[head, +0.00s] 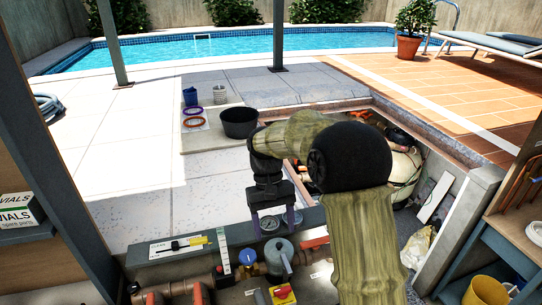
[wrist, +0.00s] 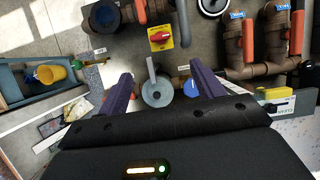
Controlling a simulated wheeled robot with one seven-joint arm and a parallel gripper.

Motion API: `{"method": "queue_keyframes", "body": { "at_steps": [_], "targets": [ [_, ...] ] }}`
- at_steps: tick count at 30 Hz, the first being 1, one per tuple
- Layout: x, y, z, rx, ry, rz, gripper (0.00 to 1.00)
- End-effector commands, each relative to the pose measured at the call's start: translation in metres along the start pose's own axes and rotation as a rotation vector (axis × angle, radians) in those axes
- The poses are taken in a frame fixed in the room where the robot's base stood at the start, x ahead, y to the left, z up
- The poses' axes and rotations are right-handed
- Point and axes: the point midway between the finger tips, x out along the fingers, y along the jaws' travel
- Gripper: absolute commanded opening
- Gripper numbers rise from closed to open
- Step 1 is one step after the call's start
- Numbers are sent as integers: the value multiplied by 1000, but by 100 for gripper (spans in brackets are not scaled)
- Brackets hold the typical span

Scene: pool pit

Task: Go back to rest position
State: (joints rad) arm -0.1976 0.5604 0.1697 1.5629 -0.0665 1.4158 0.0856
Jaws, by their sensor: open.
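My gripper (head: 277,220) hangs downward near the middle of the head view, over the front edge of the pit. Its two purple fingers are spread apart with nothing held between them. In the wrist view my gripper (wrist: 163,84) also shows open, with a grey round valve (wrist: 157,92) with a lever seen between the fingertips. The same grey valve (head: 280,256) shows just below the gripper in the head view. The gripper looks apart from it, though the exact gap cannot be told.
Pipes with orange handles (wrist: 297,33) and a red-and-yellow switch (wrist: 160,38) surround the valve. A black bucket (head: 239,123) stands on a mat beyond the arm. A blue bench (head: 500,232) with a yellow bucket (head: 486,290) stands right. Open paving lies left.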

Motion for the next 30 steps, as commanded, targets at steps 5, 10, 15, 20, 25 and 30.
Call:
{"method": "queue_keyframes", "body": {
  "at_steps": [5, 10, 15, 20, 25, 30],
  "targets": [
    [6, 8, 7, 17, 37, -5, 67],
    [25, 30, 26, 66, 146, -17, 67],
    [50, 53, 54, 127, 282, -27, 67],
    [74, 72, 84, 192, 411, -31, 67],
    [100, 86, 118, 262, 541, -29, 67],
    [113, 91, 136, 299, 612, -24, 67]
  ]
}}
